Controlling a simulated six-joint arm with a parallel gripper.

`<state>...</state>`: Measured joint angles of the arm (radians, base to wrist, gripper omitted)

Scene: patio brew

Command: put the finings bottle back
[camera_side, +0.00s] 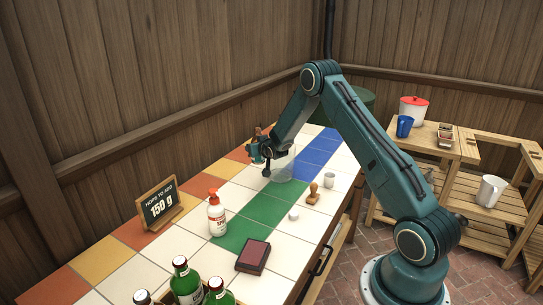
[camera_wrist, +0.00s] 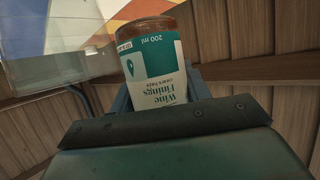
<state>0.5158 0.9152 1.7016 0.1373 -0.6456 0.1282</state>
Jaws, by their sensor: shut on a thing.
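The finings bottle (camera_wrist: 150,62) is an amber bottle with a teal and white label reading "Wine Finings" and "200 ml". In the wrist view it sits between my gripper's fingers, with its label text upside down in the picture. My gripper (camera_side: 260,150) is shut on it above the far part of the tiled counter, close to a clear container (camera_side: 282,166). In the side view the bottle is too small and too covered by the gripper to make out clearly. The clear container also shows at the left of the wrist view (camera_wrist: 45,68).
A sign (camera_side: 159,204) reading "150 g", a pump bottle (camera_side: 217,214), a dark red box (camera_side: 253,257), a wooden stamp (camera_side: 313,195) and a small cup (camera_side: 329,179) stand on the counter. Green bottles (camera_side: 186,282) are at the front. Some tiles between are bare.

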